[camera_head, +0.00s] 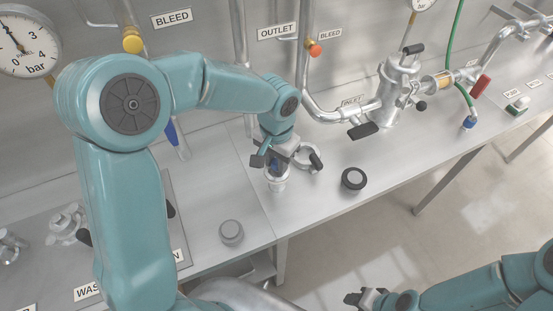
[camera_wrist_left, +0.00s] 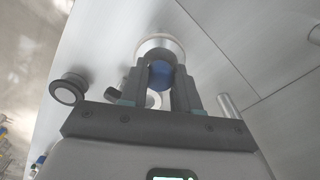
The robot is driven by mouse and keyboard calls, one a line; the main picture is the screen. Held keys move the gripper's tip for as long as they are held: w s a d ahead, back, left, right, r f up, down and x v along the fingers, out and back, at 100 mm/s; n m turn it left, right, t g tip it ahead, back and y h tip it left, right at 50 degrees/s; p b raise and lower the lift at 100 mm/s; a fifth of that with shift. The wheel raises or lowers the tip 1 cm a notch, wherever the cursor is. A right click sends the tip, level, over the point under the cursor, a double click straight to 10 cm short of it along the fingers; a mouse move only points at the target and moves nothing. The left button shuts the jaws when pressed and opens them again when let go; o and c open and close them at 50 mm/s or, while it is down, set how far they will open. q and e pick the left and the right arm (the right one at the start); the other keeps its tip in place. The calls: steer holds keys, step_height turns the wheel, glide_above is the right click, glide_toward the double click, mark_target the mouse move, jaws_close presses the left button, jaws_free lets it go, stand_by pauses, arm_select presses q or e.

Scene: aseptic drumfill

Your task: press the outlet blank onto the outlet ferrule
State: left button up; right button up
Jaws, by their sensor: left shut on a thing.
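My left gripper (camera_head: 275,166) reaches down at the outlet and is shut on a blue part, which I take for the outlet blank (camera_wrist_left: 161,74). The blank shows as a small blue patch between the fingers in the head view (camera_head: 274,167). A pale metal ring, seemingly the outlet ferrule (camera_head: 277,183), stands right below the fingertips. It shows beyond the blank in the left wrist view (camera_wrist_left: 160,44). I cannot tell whether blank and ferrule touch. My right gripper (camera_head: 364,298) is low at the bottom edge, away from the outlet; its finger gap is unclear.
An open-looking metal clamp with a dark handle (camera_head: 308,158) is close beside the ferrule. A black round cap (camera_head: 353,179) and a grey round cap (camera_head: 231,232) sit on the steel bench (camera_head: 315,205). The inlet pipe and its black-handled valve (camera_head: 362,130) stand behind to the right.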

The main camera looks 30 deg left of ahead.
mark_target(276, 163)
arm_select(q)
steer(key=o, duration=1.1)
steer(key=shift+c, duration=0.2)
step_height(276, 163, up, 16)
steer(key=shift+r, duration=0.2)
steer(key=shift+s, duration=0.1)
